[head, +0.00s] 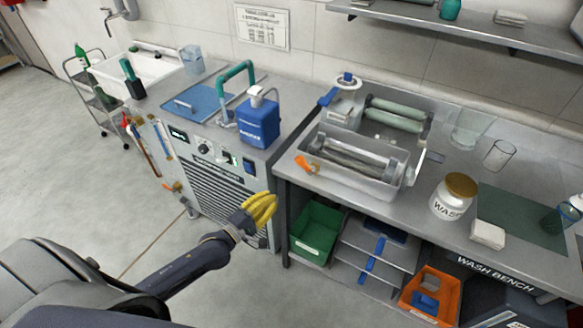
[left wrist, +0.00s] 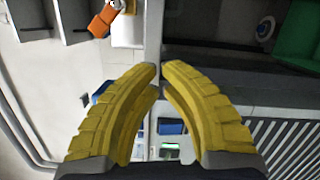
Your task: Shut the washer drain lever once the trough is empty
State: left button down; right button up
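The washer trough (head: 372,184) is a grey metal tub on the bench, with rollers in and behind it. Whether liquid is inside I cannot tell. An orange lever (head: 307,164) sticks out low at its front left corner. An orange handle (left wrist: 103,22), seemingly this lever, shows at the top of the left wrist view. My left gripper (head: 272,205) has yellow fingers and is below and left of the lever, in front of the cabinet and apart from it. In the left wrist view its fingertips (left wrist: 158,72) stand slightly apart with nothing between. My right gripper is out of view.
A louvred cabinet (head: 215,180) stands left of the bench, with a blue jug (head: 258,122) on top. Under the bench are a green bin (head: 317,233) and an orange crate (head: 430,294). A gold-lidded jar (head: 453,198) stands right of the trough.

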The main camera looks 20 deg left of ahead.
aim_at(304, 165)
pick_arm(q)
jog(key=shift+s+d+r+n+t, duration=0.15)
jog(key=shift+r+n+t, duration=0.15)
jog(key=shift+r+n, duration=0.8)
jog(key=shift+w+d+r+n+t, duration=0.1)
jog(key=shift+r+n+t, duration=0.2)
jog(key=shift+r+n, duration=0.8)
jog(key=shift+s+d+r+n+t, duration=0.25)
jog(key=shift+r+n, duration=0.35)
jog(key=shift+n, duration=1)
jog(key=shift+w+a, duration=0.1)
jog(key=shift+w, duration=0.1)
jog(key=shift+x, duration=5)
jog(key=shift+r+m, duration=0.15)
jog(key=shift+m, duration=0.15)
